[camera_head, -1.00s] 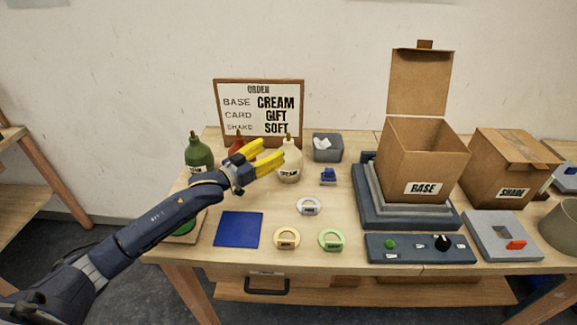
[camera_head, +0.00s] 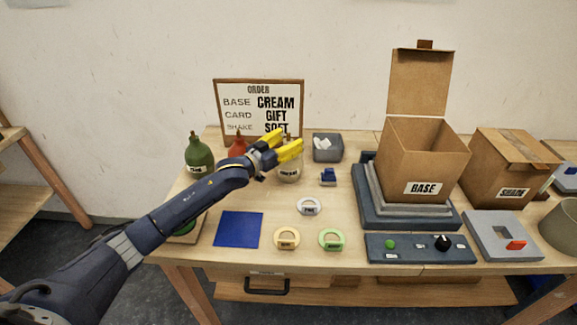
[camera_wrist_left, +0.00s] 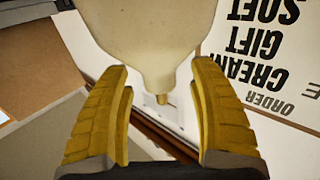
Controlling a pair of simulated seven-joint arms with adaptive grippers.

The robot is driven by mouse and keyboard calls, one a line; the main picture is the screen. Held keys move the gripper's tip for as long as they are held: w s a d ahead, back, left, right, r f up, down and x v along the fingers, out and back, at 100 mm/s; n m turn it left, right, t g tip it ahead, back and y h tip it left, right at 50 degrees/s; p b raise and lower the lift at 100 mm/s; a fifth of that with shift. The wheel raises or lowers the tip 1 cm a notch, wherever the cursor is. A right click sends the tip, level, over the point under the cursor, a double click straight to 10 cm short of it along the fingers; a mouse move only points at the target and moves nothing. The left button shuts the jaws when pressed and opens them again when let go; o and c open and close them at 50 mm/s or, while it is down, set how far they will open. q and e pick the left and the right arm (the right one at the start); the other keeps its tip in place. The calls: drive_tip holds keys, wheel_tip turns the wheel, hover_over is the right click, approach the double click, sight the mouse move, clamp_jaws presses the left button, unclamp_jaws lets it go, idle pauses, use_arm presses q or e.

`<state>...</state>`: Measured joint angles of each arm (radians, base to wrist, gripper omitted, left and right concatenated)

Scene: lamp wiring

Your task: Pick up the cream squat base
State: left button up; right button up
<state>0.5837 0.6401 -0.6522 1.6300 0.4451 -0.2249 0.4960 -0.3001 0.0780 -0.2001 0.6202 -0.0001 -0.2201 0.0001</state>
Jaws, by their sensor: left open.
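The cream squat base (camera_head: 289,172) stands on the table in front of the order sign, with its label facing forward. My left gripper (camera_head: 288,146) is at its neck height and hides its upper part in the head view. In the left wrist view the cream base (camera_wrist_left: 150,40) appears upside down, its narrow neck and brass tip between the two yellow fingers. The left gripper (camera_wrist_left: 162,105) is open, with a gap on each side of the neck. My right gripper does not show.
A green base (camera_head: 199,155) and a red base (camera_head: 238,147) stand to the left. The order sign (camera_head: 232,90) is behind. A grey bin (camera_head: 328,148) and a small blue part (camera_head: 328,177) are to the right. An open box (camera_head: 408,160) stands farther right.

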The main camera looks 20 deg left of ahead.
use_arm(q)
drive_tip(key=shift+w, duration=0.1)
drive_tip(key=shift+c, duration=0.2)
drive_tip(key=c, duration=1.3)
drive_tip(key=shift+r, duration=0.1)
drive_tip(key=shift+r, duration=0.1)
